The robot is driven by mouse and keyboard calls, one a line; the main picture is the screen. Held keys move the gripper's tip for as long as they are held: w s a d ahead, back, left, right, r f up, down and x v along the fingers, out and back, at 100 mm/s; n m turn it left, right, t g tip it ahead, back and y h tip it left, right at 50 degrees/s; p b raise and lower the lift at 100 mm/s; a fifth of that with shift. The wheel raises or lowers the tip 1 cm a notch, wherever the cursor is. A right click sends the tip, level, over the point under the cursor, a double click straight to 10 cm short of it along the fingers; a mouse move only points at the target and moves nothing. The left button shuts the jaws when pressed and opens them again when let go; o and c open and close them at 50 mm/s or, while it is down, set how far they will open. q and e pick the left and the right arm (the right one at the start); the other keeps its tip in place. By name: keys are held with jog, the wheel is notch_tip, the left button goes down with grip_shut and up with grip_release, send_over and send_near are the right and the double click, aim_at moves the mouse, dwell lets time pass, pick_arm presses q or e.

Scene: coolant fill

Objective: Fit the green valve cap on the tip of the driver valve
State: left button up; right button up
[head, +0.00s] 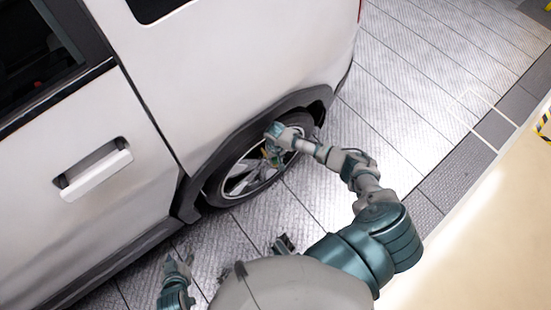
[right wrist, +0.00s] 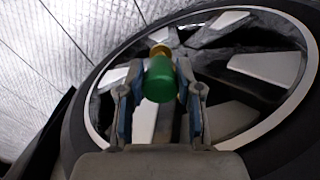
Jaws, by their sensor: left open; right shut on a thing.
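The green valve cap (right wrist: 160,80) is between the fingers of my right gripper (right wrist: 160,98) in the right wrist view. A brass-coloured piece (right wrist: 160,50) shows directly beyond the cap, in line with it; I cannot tell whether this is the valve tip or whether the two touch. In the head view my right gripper (head: 271,155) is at the car's wheel (head: 243,178), in front of the spokes, and the cap is too small to make out clearly. My left gripper (head: 178,266) is open and empty at the bottom left, away from the wheel.
The white car (head: 125,205) fills the left side, with a dark wheel arch (head: 232,133) over the tyre. The tiled metal floor (head: 420,75) is clear to the right of the wheel. A pale surface (head: 480,230) lies at the far right.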

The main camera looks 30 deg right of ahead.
dwell(0.4)
jog(key=shift+p, duration=0.35)
dwell(0.4)
jog(key=shift+f+b, duration=0.4)
jog(key=shift+f, duration=0.75)
jog(key=o, duration=1)
jog(key=shift+r, duration=0.1)
notch_tip(320, 180, up, 12)
jog(key=shift+w+f, duration=0.1)
